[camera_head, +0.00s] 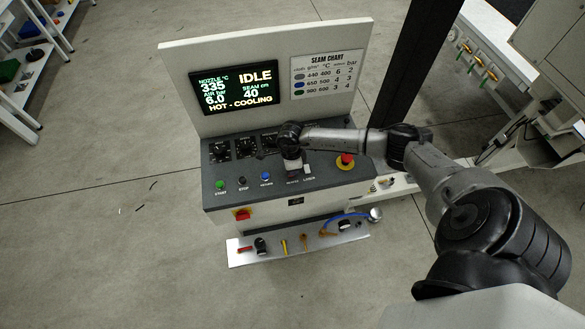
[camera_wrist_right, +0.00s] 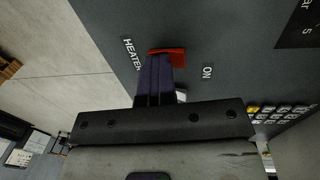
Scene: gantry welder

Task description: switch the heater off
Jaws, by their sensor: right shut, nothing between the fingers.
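The heater switch is a small red rocker (camera_wrist_right: 176,54) on the dark console top, between the labels HEATER and ON in the right wrist view. My right gripper (camera_wrist_right: 159,62) is shut and empty. Its dark fingertips overlap the red rocker in the picture and hide part of it; I cannot tell whether they touch it. In the head view my right gripper (camera_head: 293,168) points down at the console's front row, and the switch is mostly hidden there. The screen (camera_head: 238,87) reads IDLE, nozzle 335 °C and HOT - COOLING. My left gripper is not in view.
A green START button (camera_head: 220,184), a STOP button (camera_head: 243,180) and a blue button (camera_head: 265,176) lie left of the gripper. A red emergency button (camera_head: 345,160) stands to its right. Dark knobs line the back. A tool tray (camera_head: 270,256) sits in front, below.

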